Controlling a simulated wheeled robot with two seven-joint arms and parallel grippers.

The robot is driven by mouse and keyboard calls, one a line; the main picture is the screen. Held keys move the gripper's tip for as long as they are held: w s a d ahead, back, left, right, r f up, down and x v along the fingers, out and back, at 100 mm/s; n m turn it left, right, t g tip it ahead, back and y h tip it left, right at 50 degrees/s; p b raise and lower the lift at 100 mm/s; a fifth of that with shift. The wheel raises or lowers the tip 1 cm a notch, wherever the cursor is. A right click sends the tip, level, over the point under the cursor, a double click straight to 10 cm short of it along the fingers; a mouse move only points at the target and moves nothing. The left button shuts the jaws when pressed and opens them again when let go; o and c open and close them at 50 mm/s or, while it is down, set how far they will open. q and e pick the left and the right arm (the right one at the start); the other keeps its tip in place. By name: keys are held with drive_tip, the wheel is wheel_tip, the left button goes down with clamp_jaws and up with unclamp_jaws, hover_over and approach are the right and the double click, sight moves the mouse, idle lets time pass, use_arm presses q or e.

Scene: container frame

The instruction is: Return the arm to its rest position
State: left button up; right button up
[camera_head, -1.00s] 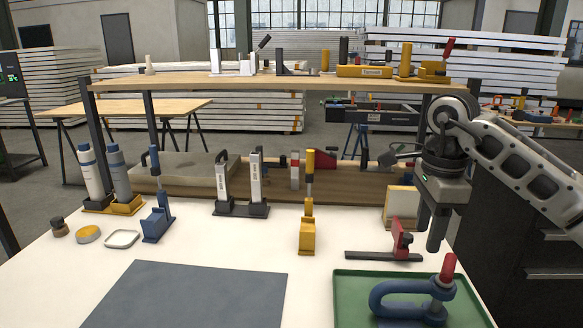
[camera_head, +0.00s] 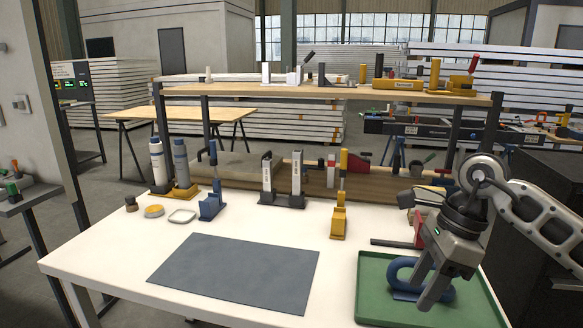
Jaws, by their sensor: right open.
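My right gripper (camera_head: 437,292) is at the right of the head view, with its arm coming in from the right edge. Its fingers point down over the green tray (camera_head: 372,305), and it looks open. A blue C-shaped clamp (camera_head: 397,272) lies in the tray behind the fingers, partly hidden by them. I cannot tell whether the fingers touch it. My left gripper is not in view.
A grey mat (camera_head: 235,272) lies on the white table (camera_head: 100,252). A yellow clamp (camera_head: 339,220), a blue clamp (camera_head: 210,205) and bottles (camera_head: 181,165) stand along the back. A wooden shelf (camera_head: 300,91) spans above.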

drive_tip(key=s+a+r+m+t+y, duration=0.1)
drive_tip(key=s+a+m+t+y, duration=0.2)
drive_tip(key=a+m+y, duration=0.6)
drive_tip(key=s+a+m+t+y, duration=0.35)
drive_tip(key=a+m+y, duration=0.35)
drive_tip(key=a+y, duration=0.3)
drive_tip(key=d+f+m+t+h, duration=0.4)
drive_tip(key=f+m+t+h, duration=0.25)
drive_tip(key=m, duration=0.55)
drive_tip(key=d+f+m+t+h, duration=0.3)
drive_tip(key=f+m+t+h, duration=0.2)
drive_tip(key=m+h, duration=0.5)
drive_tip(key=s+d+f+m+g+h, duration=0.1)
drive_tip(key=s+d+f+m+g, duration=0.1)
drive_tip(key=s+f+m, duration=0.3)
drive_tip(key=s+d+f+m+g+h, duration=0.2)
drive_tip(key=s+f+m+g, duration=0.2)
drive_tip(key=f, duration=0.5)
drive_tip(key=s+m, duration=0.2)
drive_tip(key=shift+d+m+g, duration=0.3)
drive_tip(key=shift+d+m, duration=0.1)
